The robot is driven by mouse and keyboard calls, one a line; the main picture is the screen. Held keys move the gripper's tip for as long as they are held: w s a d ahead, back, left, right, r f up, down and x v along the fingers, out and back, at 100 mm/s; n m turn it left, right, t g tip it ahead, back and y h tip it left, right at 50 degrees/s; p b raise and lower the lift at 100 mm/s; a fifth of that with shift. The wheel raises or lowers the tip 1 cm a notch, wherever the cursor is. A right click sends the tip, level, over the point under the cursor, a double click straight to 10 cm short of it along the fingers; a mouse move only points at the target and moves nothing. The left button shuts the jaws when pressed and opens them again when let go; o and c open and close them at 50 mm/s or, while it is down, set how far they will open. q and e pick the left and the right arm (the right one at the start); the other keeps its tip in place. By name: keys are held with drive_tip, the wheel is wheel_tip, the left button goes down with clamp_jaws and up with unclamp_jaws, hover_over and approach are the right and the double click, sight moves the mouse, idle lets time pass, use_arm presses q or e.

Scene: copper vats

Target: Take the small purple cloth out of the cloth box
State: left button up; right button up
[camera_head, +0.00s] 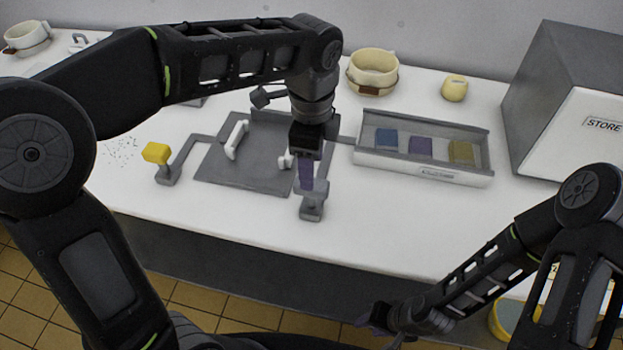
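The cloth box (476,178) is a long pale tray with a label on its front, on the right half of the white counter. It holds a blue cloth (387,139), the small purple cloth (421,147) in the middle and a tan cloth (462,152) at the right. My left gripper (306,183) points down over the right edge of the grey plate, left of the box. Its fingers are seen edge-on, so their gap is hidden. My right gripper (383,328) is low in front of the counter, with its fingers apart and empty.
The grey plate (220,165) has white handles. A yellow block (156,153) is on a grey stand at its left, and another grey stand (313,207) is at its right. A cream pot (373,70), a yellow cup (454,88) and a STORE box (570,135) stand behind and right.

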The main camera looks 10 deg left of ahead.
use_arm(q)
drive_tip(key=shift+f, duration=2.8)
drive_tip(key=shift+c, duration=0.3)
clamp_jaws()
